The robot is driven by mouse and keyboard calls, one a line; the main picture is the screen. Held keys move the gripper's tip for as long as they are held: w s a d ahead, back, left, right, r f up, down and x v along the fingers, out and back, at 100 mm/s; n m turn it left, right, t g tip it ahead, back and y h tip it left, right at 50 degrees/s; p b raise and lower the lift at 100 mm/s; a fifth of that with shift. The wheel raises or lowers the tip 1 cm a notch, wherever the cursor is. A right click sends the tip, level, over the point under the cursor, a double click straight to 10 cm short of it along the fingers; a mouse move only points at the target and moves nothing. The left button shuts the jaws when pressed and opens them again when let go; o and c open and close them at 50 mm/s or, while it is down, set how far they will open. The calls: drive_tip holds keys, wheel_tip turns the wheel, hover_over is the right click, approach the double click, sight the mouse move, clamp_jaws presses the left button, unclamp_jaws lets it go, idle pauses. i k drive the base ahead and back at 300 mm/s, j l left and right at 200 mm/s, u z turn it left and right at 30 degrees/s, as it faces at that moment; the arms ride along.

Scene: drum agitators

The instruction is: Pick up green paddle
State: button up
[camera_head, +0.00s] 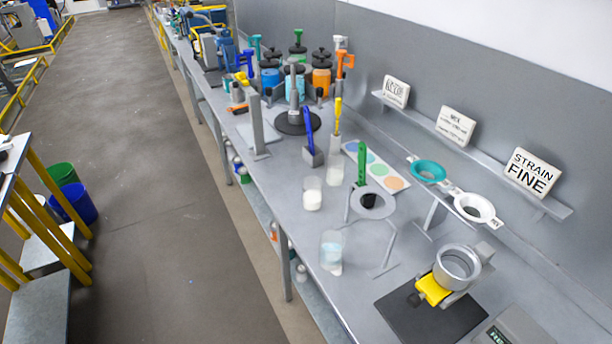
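A green paddle (361,163) stands upright on the grey workbench (285,205), near the middle of the view. Its lower end is hidden behind a grey ring stand (390,206). A blue paddle (309,130) stands to its left in a small grey block (312,158). A yellow paddle (338,112) stands farther back, between the two. Another green-topped piece (298,48) shows among the containers at the back; I cannot tell what it is. My gripper is not in view.
Two clear cups with white contents (312,195) (331,258) stand near the front edge. A colour-spot card (388,178) lies right of the green paddle. Teal (428,173) and white (474,209) strainers stand at right. The aisle floor (150,220) at left is clear.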

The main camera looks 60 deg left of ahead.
sight(362, 149)
drive_tip(key=u, duration=1.7)
